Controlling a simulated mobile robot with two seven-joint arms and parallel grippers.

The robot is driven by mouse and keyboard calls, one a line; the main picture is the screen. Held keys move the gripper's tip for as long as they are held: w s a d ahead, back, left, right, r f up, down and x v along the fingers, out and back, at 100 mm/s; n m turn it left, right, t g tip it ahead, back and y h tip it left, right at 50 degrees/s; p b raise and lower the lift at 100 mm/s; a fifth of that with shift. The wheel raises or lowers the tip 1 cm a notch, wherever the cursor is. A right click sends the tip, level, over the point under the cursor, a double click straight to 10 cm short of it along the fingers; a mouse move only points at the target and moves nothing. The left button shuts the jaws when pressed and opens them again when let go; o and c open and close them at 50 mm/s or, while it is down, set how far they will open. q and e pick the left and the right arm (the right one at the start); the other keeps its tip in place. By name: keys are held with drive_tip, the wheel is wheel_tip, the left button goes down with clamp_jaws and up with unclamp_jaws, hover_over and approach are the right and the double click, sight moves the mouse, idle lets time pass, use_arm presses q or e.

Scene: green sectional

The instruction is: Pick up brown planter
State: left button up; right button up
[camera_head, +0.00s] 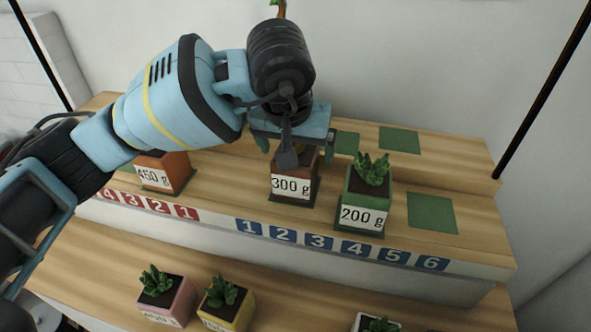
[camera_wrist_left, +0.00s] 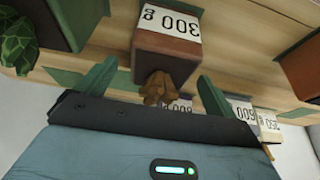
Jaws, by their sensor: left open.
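The brown planter (camera_head: 307,190) with a "300 g" label stands upright on the upper wooden shelf, its top partly hidden by my left gripper (camera_head: 287,150). In the left wrist view the brown planter (camera_wrist_left: 165,52) lies straight ahead, and its brownish plant (camera_wrist_left: 160,88) shows between the two green fingers. My left gripper (camera_wrist_left: 152,85) is open, one finger on each side of the plant; the planter's body is just beyond the fingertips. I cannot tell if the fingers touch it.
A green "200 g" planter (camera_head: 365,205) stands close on the right, and an orange "450 g" planter (camera_head: 172,166) on the left. Pink (camera_head: 168,299) and yellow (camera_head: 228,305) planters stand on the lower shelf. Green squares (camera_head: 432,212) on the right are empty.

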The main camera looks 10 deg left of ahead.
use_arm(q)
drive_tip(key=x, duration=0.4)
drive_tip(key=shift+s+f, duration=0.15)
drive_tip(key=c, duration=1.3)
drive_tip(key=shift+o, duration=0.2)
drive_tip(key=shift+a, duration=0.1)
drive_tip(key=shift+r, duration=0.75)
wheel_tip(320, 180, up, 2)
drive_tip(key=shift+r, duration=0.2)
drive_tip(key=s+a+r+b, duration=0.1)
drive_tip(key=s, duration=1.5)
